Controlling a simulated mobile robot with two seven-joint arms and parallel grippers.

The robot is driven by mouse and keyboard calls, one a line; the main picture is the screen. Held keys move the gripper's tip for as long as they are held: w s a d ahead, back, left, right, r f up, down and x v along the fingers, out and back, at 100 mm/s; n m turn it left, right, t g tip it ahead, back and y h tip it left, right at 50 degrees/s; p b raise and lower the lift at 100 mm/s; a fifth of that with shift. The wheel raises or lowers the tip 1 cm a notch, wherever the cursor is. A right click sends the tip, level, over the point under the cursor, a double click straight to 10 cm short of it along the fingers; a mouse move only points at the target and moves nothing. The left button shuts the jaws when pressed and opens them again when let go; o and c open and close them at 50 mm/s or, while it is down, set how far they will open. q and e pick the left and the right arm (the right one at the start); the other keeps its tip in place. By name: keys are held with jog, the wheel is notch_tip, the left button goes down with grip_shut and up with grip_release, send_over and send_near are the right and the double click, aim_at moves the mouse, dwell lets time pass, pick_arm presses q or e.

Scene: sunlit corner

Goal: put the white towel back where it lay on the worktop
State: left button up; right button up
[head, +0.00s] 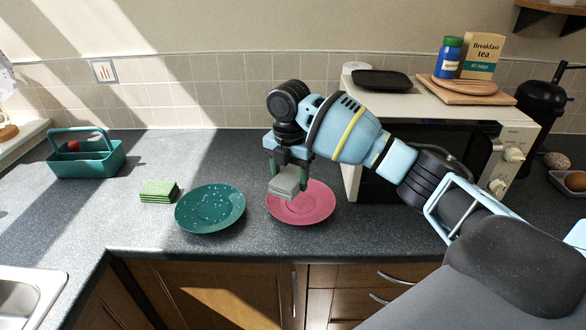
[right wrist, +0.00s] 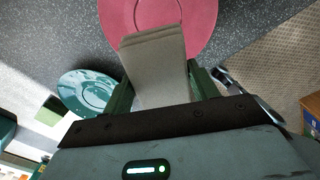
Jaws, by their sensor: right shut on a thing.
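The white towel (head: 285,184) is a small folded stack, looking greyish in the shade. In the right wrist view the towel (right wrist: 155,65) sits between the two green fingers (right wrist: 160,90) and covers part of the pink plate (right wrist: 190,15). I cannot tell for sure whether the towel touches the plate, but it looks held above it. The worktop (head: 150,230) is dark speckled grey. My left gripper is not in view.
A teal plate (head: 210,207) lies left of the pink one, with a green folded cloth (head: 158,191) beyond it. A teal caddy (head: 87,160) stands at the far left, above the sink (head: 30,290). A microwave (head: 510,160) stands right of the pink plate. Worktop between caddy and sink is clear.

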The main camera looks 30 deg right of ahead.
jog(key=s+a+f+m, duration=0.2)
jog(key=s+a+m, duration=0.2)
jog(key=s+m, duration=0.4)
jog(key=s+a+f+m, duration=0.1)
jog(key=s+a+m, duration=0.4)
jog(key=m, duration=1.1)
jog(key=shift+s+a+f, duration=0.15)
jog(key=shift+s+f, duration=0.25)
jog(key=shift+s, duration=1.15)
